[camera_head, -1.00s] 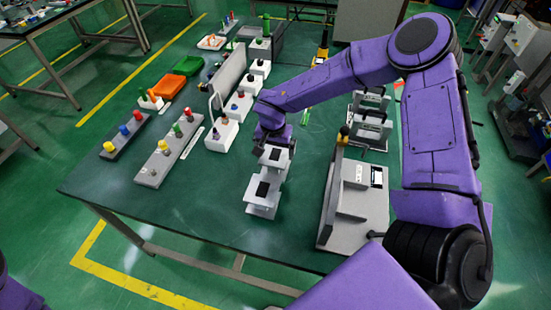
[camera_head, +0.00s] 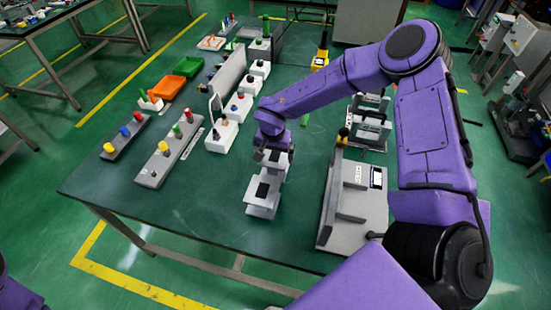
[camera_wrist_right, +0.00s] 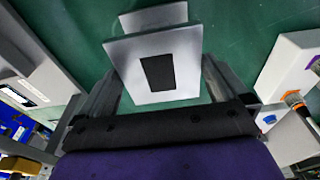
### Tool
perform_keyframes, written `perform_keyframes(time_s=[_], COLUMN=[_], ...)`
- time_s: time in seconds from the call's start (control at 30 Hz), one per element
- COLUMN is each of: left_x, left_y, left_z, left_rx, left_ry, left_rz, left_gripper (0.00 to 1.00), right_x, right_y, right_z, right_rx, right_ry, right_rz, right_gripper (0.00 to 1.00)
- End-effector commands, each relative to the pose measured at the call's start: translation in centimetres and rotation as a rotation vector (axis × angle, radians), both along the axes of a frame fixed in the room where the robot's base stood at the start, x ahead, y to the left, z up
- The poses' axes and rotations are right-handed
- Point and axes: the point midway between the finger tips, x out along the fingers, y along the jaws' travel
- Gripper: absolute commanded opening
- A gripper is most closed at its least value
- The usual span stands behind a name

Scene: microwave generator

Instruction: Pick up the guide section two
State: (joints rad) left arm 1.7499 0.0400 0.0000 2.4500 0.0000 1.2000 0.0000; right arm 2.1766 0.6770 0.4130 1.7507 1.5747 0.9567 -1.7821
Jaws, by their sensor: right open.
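A pale grey bracket-like piece with a black rectangle on its face, apparently the guide section, stands near the table's middle front (camera_head: 263,204). It is stepped, with a lower front part and an upper part at the back right, partly hidden by my gripper. No label tells which section it is. My right gripper (camera_head: 274,152) points down over the upper part. In the right wrist view, the grey plate with its black rectangle (camera_wrist_right: 185,62) lies between my open fingers (camera_wrist_right: 160,85). I cannot tell whether they touch it. My left gripper is out of view.
A grey angled fixture (camera_head: 345,205) stands close on the right. White blocks with coloured knobs (camera_head: 222,137) stand to the left. A grey strip with coloured pegs (camera_head: 158,170) lies further left. The table's front left is clear.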

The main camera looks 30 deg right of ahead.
Motion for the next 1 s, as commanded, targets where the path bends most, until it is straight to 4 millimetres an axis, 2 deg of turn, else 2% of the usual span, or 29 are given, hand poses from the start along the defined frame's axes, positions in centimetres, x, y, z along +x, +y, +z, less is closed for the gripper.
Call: perform_keyframes(time_s=[0.03,0.2,0.3,0.67,0.83,1.0], left_x=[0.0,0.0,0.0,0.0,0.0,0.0], left_y=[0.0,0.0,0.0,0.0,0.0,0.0], left_z=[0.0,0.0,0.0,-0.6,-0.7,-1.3], left_rx=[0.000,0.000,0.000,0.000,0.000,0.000], left_ry=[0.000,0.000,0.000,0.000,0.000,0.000], left_rz=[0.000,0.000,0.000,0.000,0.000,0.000], left_gripper=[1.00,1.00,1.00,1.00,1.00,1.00], right_x=[0.0,0.0,0.1,0.1,0.2,-3.4], right_y=[0.0,0.0,0.0,0.0,0.0,0.4], right_z=[0.0,0.0,0.1,0.5,3.7,7.9], right_rx=[0.000,0.000,0.001,0.000,0.003,0.004], right_ry=[0.000,0.000,-0.002,-0.005,-0.008,-0.008], right_rz=[0.000,0.000,0.000,0.002,-0.001,0.001], right_gripper=[1.00,0.45,0.17,0.17,0.17,0.17])
